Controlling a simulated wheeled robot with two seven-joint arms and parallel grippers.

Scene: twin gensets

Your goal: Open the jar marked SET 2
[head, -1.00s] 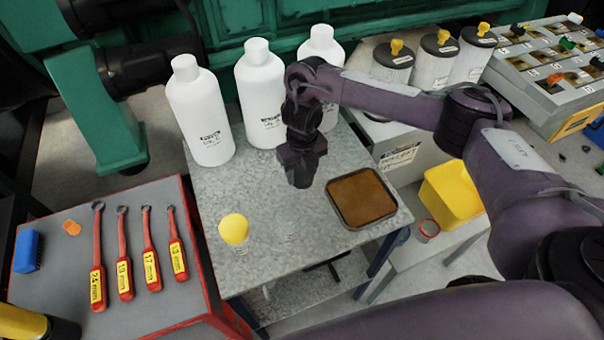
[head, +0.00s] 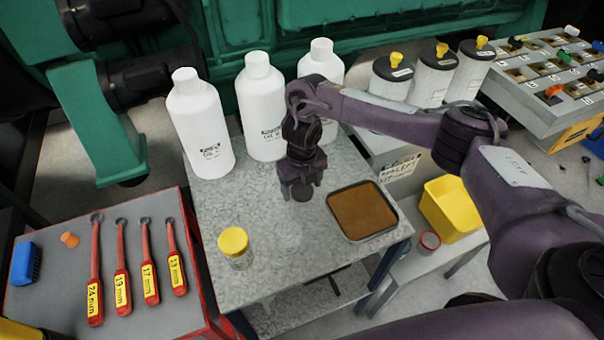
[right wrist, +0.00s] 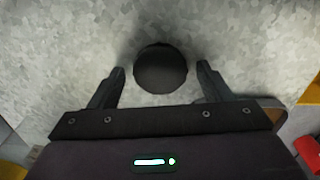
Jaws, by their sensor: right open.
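A jar with a yellow lid (head: 234,241) stands on the grey table (head: 265,290), towards its left front. I cannot read SET 2 on either. A dark round lid-like disc (head: 302,192) is below my right gripper (head: 300,186). In the right wrist view the disc (right wrist: 160,68) lies between the open fingers (right wrist: 160,80), with a gap on each side. Whether it rests flat on the table is hard to tell. My left gripper is not in view.
Several white bottles (head: 200,125) stand along the table's back. A brown-filled tray (head: 362,210) is right of my right gripper. Wrenches (head: 120,280) lie on the cart at left. A yellow bin (head: 450,208) stands at right. The table's front is mostly clear.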

